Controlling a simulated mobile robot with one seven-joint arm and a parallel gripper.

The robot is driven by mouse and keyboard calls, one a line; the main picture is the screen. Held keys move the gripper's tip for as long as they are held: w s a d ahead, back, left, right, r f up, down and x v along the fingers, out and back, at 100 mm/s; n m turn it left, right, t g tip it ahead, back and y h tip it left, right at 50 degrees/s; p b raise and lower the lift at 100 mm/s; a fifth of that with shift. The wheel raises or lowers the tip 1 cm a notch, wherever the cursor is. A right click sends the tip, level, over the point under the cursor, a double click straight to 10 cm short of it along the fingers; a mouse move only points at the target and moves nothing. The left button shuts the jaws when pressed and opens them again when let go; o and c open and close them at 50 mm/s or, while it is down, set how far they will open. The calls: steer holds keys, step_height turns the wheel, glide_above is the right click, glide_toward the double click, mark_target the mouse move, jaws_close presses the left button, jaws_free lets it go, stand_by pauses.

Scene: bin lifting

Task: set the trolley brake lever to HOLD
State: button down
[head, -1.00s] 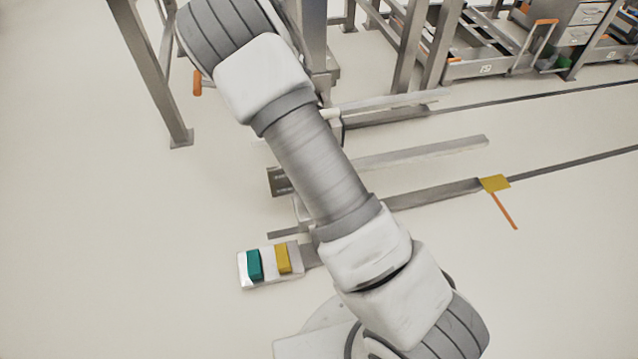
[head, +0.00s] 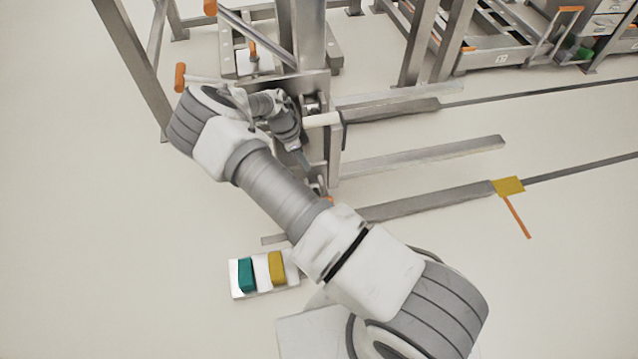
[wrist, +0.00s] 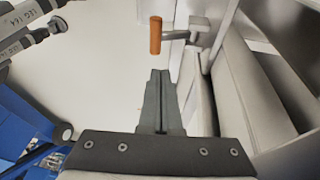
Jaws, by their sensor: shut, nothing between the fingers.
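My gripper (wrist: 159,75) is shut and empty, its two dark fingers together. In the wrist view an orange-gripped lever (wrist: 156,35) lies just beyond the fingertips, apart from them in the picture. Its grey rod runs right to a bracket on a pale metal frame. In the head view my gripper (head: 305,162) points down beside the trolley's metal upright (head: 335,150). A small orange part (head: 327,199) shows just below it, partly hidden by my arm; I cannot tell if it is the same lever. No HOLD marking is readable.
A white tray (head: 236,285) with a teal block (head: 246,274) and a yellow block (head: 277,268) lies on the floor. Another orange handle (head: 180,77) sticks out at upper left. Metal rails (head: 420,160) extend right. A blue object (wrist: 25,125) fills the wrist view's lower left.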

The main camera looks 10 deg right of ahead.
steer(key=b+x, duration=0.2)
steer(key=x, duration=0.4)
steer(key=b+x, duration=0.1)
steer(key=x, duration=0.5)
steer(key=shift+s+a+f+b, duration=0.1)
steer(key=shift+s+f+b, duration=0.15)
steer(key=shift+f+b, duration=0.15)
steer(key=shift+s+f, duration=0.2)
steer(key=shift+f, duration=0.4)
